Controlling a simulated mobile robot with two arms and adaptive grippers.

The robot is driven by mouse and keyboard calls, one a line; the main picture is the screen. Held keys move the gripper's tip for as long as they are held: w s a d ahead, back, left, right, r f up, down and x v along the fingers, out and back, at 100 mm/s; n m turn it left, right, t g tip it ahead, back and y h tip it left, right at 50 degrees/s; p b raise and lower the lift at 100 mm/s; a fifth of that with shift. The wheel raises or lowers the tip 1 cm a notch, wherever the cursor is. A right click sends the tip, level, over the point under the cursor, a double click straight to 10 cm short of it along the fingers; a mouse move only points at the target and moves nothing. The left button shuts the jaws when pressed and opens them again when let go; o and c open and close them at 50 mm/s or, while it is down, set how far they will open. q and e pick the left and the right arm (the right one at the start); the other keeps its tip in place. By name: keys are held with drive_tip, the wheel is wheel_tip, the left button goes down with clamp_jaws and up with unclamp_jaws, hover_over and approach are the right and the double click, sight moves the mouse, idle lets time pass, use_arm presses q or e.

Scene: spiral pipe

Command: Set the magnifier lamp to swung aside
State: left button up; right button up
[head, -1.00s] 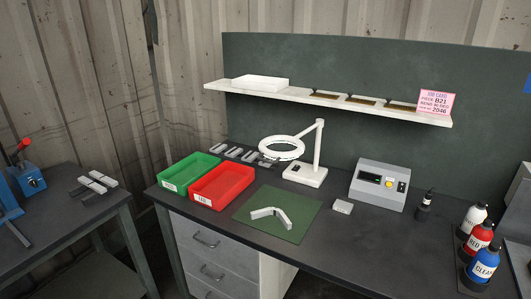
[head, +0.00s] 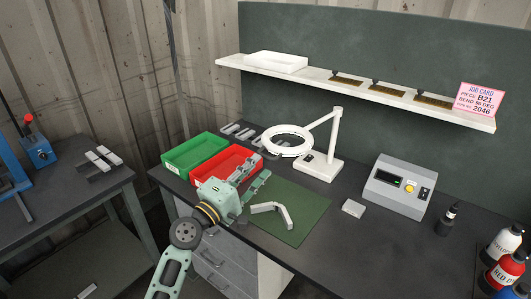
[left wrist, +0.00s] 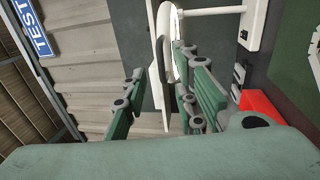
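The white magnifier lamp (head: 319,168) stands on the bench behind the green mat. Its ring head (head: 289,141) reaches out to the left of its post, roughly level. My left gripper (head: 257,179) is in front of and below the ring, over the edge of the red bin. Its two fingers are apart with nothing between them, and it does not touch the lamp in the head view. In the left wrist view the ring (left wrist: 167,40) shows edge-on beyond the open fingers, with the lamp arm running right. My right gripper is not in view.
The red bin (head: 222,162) and green bin (head: 190,155) stand at left. A grey control box (head: 398,187) stands at right. A white shelf (head: 355,92) runs above the lamp.

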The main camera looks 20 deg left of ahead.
sight(266, 156)
use_arm(q)
drive_tip(key=x, duration=0.5)
drive_tip(key=shift+w+d+p, duration=0.2)
drive_tip(key=shift+w+p, duration=0.1)
drive_tip(key=shift+p, duration=0.1)
clamp_jaws()
